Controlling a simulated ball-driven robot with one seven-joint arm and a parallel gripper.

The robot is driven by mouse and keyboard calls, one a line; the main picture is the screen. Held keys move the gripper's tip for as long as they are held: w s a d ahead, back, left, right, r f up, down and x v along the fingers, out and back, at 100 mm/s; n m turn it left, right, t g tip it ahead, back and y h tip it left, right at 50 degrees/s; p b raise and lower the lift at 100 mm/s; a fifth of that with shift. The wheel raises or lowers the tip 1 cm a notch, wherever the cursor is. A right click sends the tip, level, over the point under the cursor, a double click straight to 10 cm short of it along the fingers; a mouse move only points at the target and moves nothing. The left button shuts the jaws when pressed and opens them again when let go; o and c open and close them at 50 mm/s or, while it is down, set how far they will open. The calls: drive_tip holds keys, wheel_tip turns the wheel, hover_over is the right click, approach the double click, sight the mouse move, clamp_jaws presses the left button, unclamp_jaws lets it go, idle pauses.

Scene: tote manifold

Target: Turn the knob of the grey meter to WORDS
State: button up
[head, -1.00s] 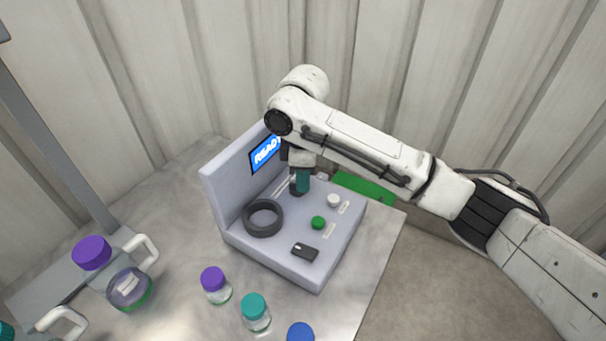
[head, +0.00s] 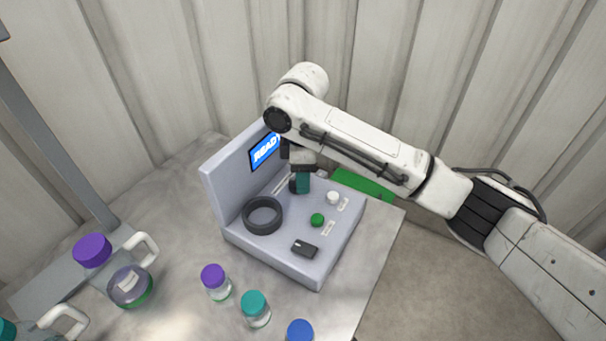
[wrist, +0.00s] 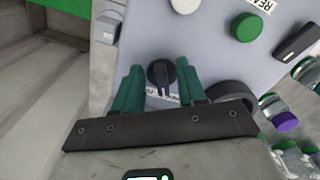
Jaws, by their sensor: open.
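The grey meter (head: 278,262) stands on the table with a blue screen (head: 264,149) on its upright panel that reads READY. Its black knob (wrist: 161,74) shows in the wrist view, with a raised grip bar pointing toward the lower part of that picture. Lettering beside the knob is mostly hidden, so I cannot read its setting. My gripper (wrist: 158,88) is open, with its green fingers on either side of the knob. I cannot tell whether they touch it. In the head view my gripper (head: 300,184) is low over the meter's back part and hides the knob.
The meter also bears a dark ring (head: 262,228), a green button (head: 317,220), a white button (head: 333,198) and a black switch (head: 305,248). Bottles with purple (head: 213,276), teal (head: 254,304) and blue (head: 300,331) caps stand in front. A jug (head: 130,288) stands at left.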

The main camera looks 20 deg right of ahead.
wheel_tip(320, 180, up, 11)
idle(0.6)
drive_tip(key=shift+f, duration=0.15)
